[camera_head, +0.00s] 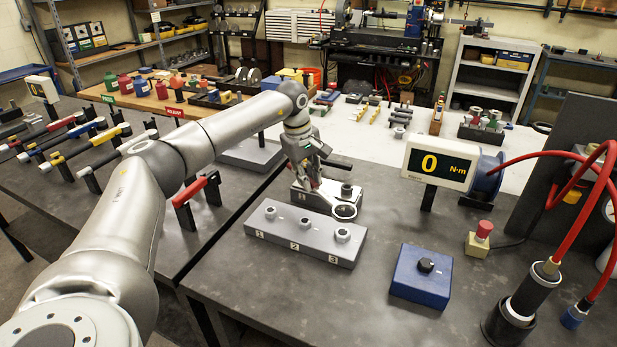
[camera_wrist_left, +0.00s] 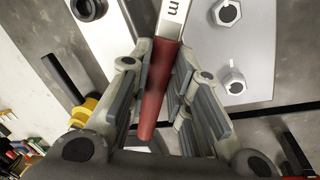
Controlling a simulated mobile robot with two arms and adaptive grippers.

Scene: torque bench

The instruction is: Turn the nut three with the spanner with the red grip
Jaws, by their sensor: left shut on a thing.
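My left gripper (camera_head: 311,184) is shut on the red grip (camera_wrist_left: 158,92) of a spanner. In the wrist view the grip lies between the fingers, and the silver shank (camera_wrist_left: 173,18) runs out past the top edge. In the head view the spanner's ring end (camera_head: 344,211) shows just behind nut three, apparently above the block; its exact height is unclear. Nut three (camera_head: 342,235) sits at the right end of the grey block (camera_head: 300,240), with nut two (camera_head: 306,223) and nut one (camera_head: 270,212) to its left. My right gripper is not in view.
A display reading 0 N·m (camera_head: 437,165) stands right of the gripper. A blue box with a black knob (camera_head: 421,275) and a red-topped button (camera_head: 480,239) are to the right. Another red-handled tool (camera_head: 190,191) rests on a stand at left.

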